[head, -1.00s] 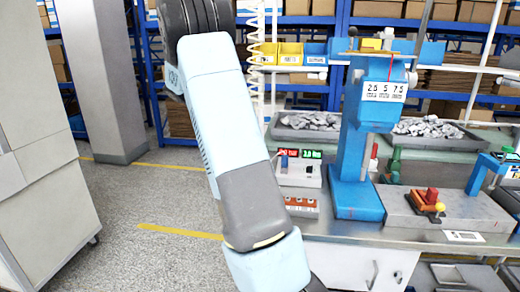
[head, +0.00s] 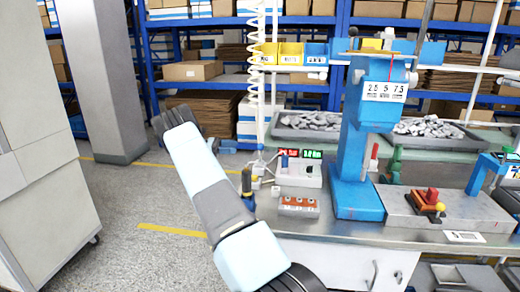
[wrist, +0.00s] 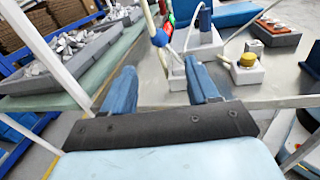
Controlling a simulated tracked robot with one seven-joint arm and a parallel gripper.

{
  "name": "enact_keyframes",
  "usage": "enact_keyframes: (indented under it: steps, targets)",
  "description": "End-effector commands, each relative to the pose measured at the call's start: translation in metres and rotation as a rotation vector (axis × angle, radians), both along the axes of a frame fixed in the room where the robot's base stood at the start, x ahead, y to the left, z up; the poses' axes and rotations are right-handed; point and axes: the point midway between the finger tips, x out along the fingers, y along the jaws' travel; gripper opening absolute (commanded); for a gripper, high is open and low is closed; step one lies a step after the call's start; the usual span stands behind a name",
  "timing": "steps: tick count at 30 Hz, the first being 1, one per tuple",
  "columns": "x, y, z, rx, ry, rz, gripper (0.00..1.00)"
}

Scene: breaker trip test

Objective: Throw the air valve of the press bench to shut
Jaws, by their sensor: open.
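My gripper (wrist: 161,70) is open in the wrist view, two blue fingers apart with nothing between them. It points over the grey bench top. Just beyond the fingers are small white fittings, one with a brass knob (wrist: 247,61), and a blue upright cylinder (wrist: 205,18). A blue ball joint (wrist: 160,38) stands on thin rods. In the head view the blue press (head: 352,150) stands on the bench (head: 340,228). I cannot tell which fitting is the air valve.
A display box (head: 298,172) and an orange-switch box (head: 299,206) stand left of the press. A grey block (head: 475,212) carries a red part and yellow knob. A white coiled hose (head: 257,60) hangs behind. Trays of grey parts (wrist: 60,62) line the back. Floor at left is clear.

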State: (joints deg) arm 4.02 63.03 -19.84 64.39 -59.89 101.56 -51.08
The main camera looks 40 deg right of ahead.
Motion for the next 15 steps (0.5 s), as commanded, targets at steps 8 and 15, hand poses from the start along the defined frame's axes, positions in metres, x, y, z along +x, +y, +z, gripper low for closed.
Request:
enact_keyframes:
  steps: [8, 15]
  targets:
    - [-0.011, -0.016, -0.003, -0.006, 0.012, -0.001, 0.59]
    - [-0.039, -0.048, -0.002, -0.006, 0.011, -0.003, 0.59]
